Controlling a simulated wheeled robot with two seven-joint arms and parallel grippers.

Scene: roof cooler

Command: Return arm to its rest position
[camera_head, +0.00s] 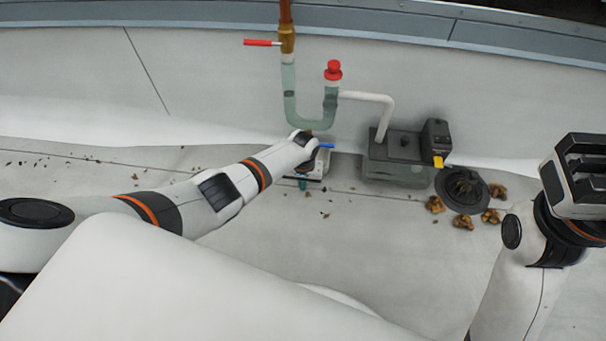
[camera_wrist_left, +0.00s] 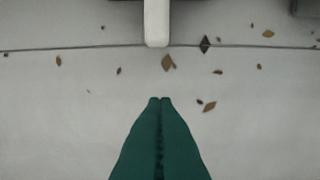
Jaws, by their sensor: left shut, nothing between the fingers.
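My left arm (camera_head: 225,190) reaches in from the left over the pale floor. Its gripper (camera_head: 303,185) points down near the floor, left of the grey pump box, and is partly hidden by the wrist. In the left wrist view the green fingers (camera_wrist_left: 160,100) are together with nothing between them. My right arm (camera_head: 515,260) is folded at the right edge, and its gripper fingers do not show.
Ahead are a pipe with a red-handled valve (camera_head: 262,43), a clear U-bend (camera_head: 300,122) with a red cap (camera_head: 333,70), and a blue handle (camera_head: 326,145). The pump box (camera_head: 397,172) stands near a dark drain (camera_head: 460,190) with leaf clumps (camera_head: 463,222). Small leaves (camera_wrist_left: 168,62) lie scattered.

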